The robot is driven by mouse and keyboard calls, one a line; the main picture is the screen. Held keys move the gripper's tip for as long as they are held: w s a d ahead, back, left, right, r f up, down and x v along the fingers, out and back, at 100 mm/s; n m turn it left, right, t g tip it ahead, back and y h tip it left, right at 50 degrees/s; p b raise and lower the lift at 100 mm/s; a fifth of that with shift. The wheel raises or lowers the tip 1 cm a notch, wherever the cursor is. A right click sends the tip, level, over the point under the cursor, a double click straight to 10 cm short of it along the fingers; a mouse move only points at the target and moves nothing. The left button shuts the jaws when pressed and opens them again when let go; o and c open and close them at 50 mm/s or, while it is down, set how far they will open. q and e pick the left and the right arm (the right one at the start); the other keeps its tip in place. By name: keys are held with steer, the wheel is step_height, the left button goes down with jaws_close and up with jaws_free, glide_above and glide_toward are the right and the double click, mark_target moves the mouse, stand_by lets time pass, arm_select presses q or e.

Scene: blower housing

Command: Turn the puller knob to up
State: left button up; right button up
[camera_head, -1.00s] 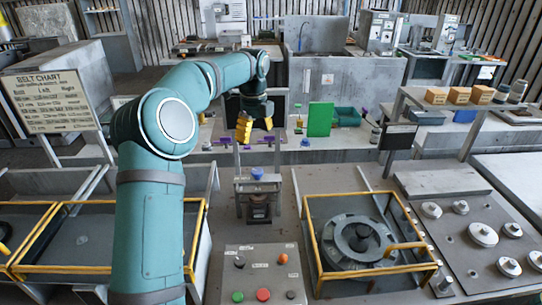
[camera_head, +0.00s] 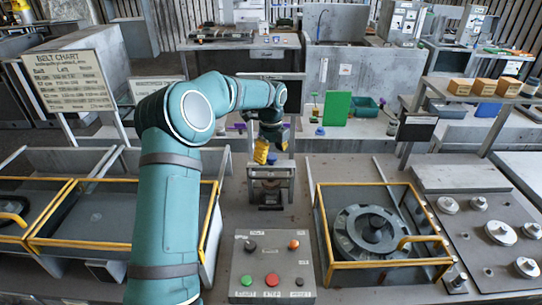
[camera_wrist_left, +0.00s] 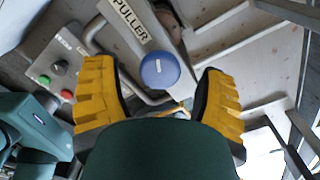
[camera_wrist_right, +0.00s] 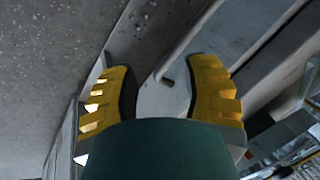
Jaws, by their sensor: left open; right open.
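The puller knob is a round blue cap with a short white mark (camera_wrist_left: 160,72), below a white plate lettered PULLER (camera_wrist_left: 128,18) in the left wrist view. In the head view the knob (camera_head: 271,159) shows small on top of the grey puller frame (camera_head: 270,172). My left gripper (camera_head: 272,148) is open just above the knob. In the left wrist view its yellow fingers stand on either side of the knob with gaps; I see no contact. My right gripper (camera_wrist_right: 162,66) is open and empty in the right wrist view, and is out of the head view.
A control box (camera_head: 272,268) with coloured buttons stands in front of the puller. A yellow-railed housing (camera_head: 374,232) is at the right, and yellow-railed bins (camera_head: 100,215) are at the left. A green panel (camera_head: 336,108) stands behind. Grey metal surfaces lie around my right gripper.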

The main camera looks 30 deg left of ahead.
arm_select(q)
steer(key=shift+f, duration=0.3)
steer(key=c, duration=1.2)
steer(key=shift+n, duration=0.3)
